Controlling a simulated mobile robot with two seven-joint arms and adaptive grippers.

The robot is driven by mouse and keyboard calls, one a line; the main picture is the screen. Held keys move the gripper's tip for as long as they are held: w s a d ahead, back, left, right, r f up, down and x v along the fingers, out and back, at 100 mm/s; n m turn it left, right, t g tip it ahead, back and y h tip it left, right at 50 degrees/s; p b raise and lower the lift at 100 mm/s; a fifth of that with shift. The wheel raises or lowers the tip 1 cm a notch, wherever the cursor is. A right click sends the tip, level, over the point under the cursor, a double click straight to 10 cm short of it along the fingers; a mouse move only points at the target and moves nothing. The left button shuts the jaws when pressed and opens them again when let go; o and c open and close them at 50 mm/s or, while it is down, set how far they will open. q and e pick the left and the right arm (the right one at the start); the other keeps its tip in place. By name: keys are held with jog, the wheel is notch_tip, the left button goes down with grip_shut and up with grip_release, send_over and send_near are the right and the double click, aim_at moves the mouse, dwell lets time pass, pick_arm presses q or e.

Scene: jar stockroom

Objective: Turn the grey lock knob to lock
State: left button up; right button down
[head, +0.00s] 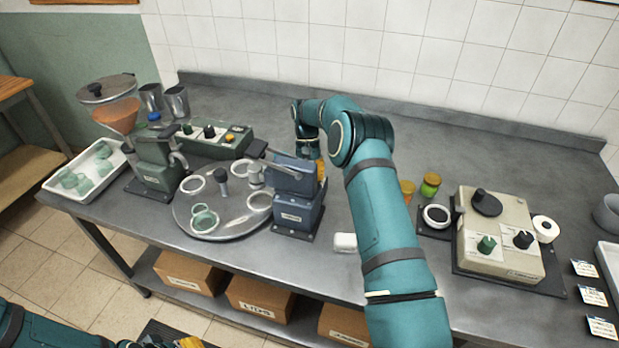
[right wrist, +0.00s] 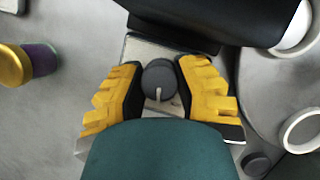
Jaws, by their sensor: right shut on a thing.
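The grey lock knob (right wrist: 159,78) shows in the right wrist view as a round dark grey knob with a pale pointer mark toward the lower side of the picture. My right gripper (right wrist: 158,88) has its yellow fingers on both sides of it and is shut on it. In the head view the right gripper (head: 321,169) shows only as a bit of yellow behind the blue-grey press (head: 297,200); the knob is hidden there. My left gripper (head: 178,343) is at the bottom edge, below the table, partly cut off; its opening is unclear.
A round turntable (head: 232,224) with white rings lies left of the press. A jar with a yellow lid (right wrist: 14,65) stands apart from the gripper. A beige control box (head: 499,255) is at right. Bare counter lies behind my right arm.

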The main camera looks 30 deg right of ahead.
jog(key=n+h, duration=0.1)
jog(key=n, duration=0.2)
jog(key=n+h, duration=0.1)
jog(key=n, duration=0.1)
jog(key=shift+s+a+f+n+g, duration=0.1)
jog(key=shift+f+n+g, duration=0.1)
jog(key=shift+n+g, duration=0.15)
jog(key=shift+n, duration=0.25)
jog(key=c, duration=0.6)
grip_release()
jog(key=shift+r, duration=0.1)
jog(key=shift+w+r, duration=0.3)
jog(key=shift+r, duration=0.1)
jog(key=shift+v, duration=3.5)
jog(key=shift+s, duration=0.15)
